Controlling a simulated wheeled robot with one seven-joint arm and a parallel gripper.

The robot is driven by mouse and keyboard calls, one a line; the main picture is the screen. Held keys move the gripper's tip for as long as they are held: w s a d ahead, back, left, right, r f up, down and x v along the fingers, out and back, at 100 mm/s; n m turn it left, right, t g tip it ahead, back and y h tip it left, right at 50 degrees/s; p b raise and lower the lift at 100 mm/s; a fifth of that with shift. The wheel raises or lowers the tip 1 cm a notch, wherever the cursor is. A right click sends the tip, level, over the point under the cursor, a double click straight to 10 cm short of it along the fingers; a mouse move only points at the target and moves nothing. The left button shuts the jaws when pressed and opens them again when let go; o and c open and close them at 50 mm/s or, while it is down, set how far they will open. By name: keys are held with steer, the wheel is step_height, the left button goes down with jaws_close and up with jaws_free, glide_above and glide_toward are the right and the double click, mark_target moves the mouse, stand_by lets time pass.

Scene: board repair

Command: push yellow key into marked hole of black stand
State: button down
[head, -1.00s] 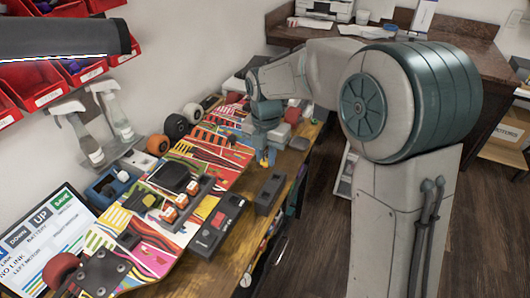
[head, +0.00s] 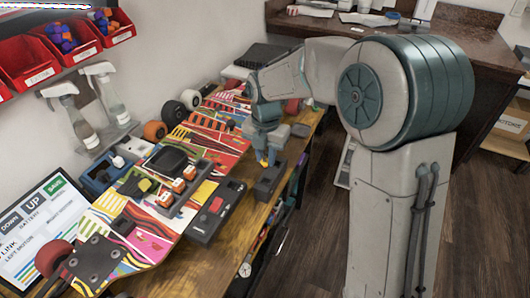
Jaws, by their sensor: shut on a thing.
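My gripper (head: 267,150) points down over the right edge of the workbench, shut on the small yellow key (head: 263,158). Only a bit of yellow shows under the fingers; the rest is hidden or too small to make out. The black stand (head: 268,183) is a small dark block on the bench, just below and in front of my gripper in the head view. The key's lower end appears close to the stand's far end; I cannot tell whether they touch. The marked hole cannot be made out.
A colourful skateboard deck (head: 149,243) with parts on it lies left of the stand. A dark control box (head: 215,210) with a red button is beside the stand. Wheels (head: 155,130) and spray bottles (head: 110,97) stand along the wall. The bench edge is close on the right.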

mark_target(266, 167)
steer(key=shift+f+b, duration=1.1)
steer(key=shift+f, duration=1.05)
steer(key=shift+f+b, duration=0.3)
steer(key=shift+f, duration=0.3)
steer(key=shift+f, duration=1.05)
stand_by(1.9)
steer(key=c, duration=0.9)
jaws_free()
steer(key=shift+r, duration=0.2)
steer(key=shift+r+p, duration=1.15)
steer(key=shift+p, duration=0.25)
steer(key=shift+r, duration=0.2)
